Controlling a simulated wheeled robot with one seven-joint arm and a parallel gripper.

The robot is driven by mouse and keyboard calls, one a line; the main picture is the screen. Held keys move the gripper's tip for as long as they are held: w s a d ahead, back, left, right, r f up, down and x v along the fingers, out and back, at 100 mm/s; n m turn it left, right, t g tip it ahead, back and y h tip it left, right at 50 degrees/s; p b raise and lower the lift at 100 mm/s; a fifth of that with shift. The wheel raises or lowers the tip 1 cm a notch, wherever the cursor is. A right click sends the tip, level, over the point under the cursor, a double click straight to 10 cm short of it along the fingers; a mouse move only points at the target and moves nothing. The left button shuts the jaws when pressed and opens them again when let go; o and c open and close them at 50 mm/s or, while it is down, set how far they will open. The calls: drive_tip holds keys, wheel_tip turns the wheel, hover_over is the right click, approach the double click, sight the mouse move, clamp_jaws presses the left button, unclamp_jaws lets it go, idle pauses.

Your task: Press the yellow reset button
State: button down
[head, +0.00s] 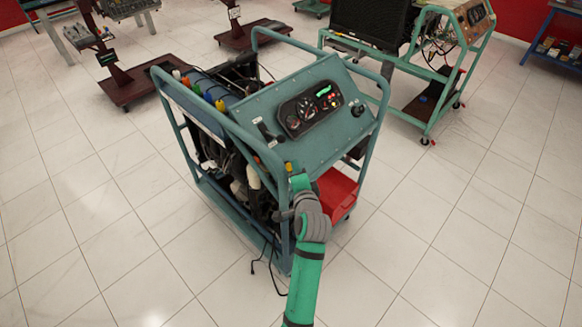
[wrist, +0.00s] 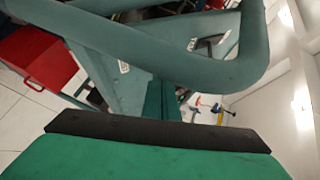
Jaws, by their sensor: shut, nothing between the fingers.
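The teal engine trainer (head: 310,150) stands in the middle of the head view, with a sloped panel and a gauge cluster (head: 311,108). A small yellow part (head: 288,167) shows at the panel's lower left corner; I cannot tell whether it is the reset button. Other yellow caps (head: 220,105) sit along the trainer's left side. My gripper (head: 299,183) is shut and empty, at the trainer's near corner, just below that yellow part in the picture. In the wrist view, a thick teal frame tube (wrist: 160,50) crosses in front of my fingers (wrist: 163,100). No yellow button is clear there.
A red box (head: 337,193) sits low on the trainer's right, also in the wrist view (wrist: 35,68). Frame tubes rise around the panel. Black cables (head: 272,270) lie on the floor at the near left. Another trainer (head: 430,100) stands behind right. Tiled floor is open around.

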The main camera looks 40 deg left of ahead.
drive_tip(key=d+r, duration=0.1)
drive_tip(key=r, duration=0.1)
drive_tip(key=d+r, duration=0.1)
drive_tip(key=d, duration=0.1)
drive_tip(key=shift+s+d+r, duration=0.1)
drive_tip(key=shift+d+r, duration=0.05)
drive_tip(key=shift+r, duration=0.2)
idle(0.8)
drive_tip(key=s+d+f+t+h, duration=0.1)
drive_tip(key=s+d+f+h, duration=0.1)
drive_tip(key=s+d+f, duration=0.45)
drive_tip(key=s+d+f+n+t+h, duration=0.1)
drive_tip(key=s+d+f+t+h, duration=0.15)
drive_tip(key=d, duration=0.65)
drive_tip(key=s+d+f+t+h, duration=0.1)
drive_tip(key=s+d+f+h, duration=0.1)
drive_tip(key=s+d+f, duration=0.45)
drive_tip(key=s+d+r+n+h, duration=0.2)
drive_tip(key=s+d, duration=0.4)
drive_tip(key=s, duration=0.4)
drive_tip(key=s+d+r+n+h, duration=0.3)
drive_tip(key=s+d+r, duration=0.2)
drive_tip(key=s, duration=0.5)
drive_tip(key=d+t, duration=0.1)
drive_tip(key=d, duration=0.1)
drive_tip(key=shift+s+d, duration=0.3)
drive_tip(key=shift+s, duration=0.1)
idle(0.7)
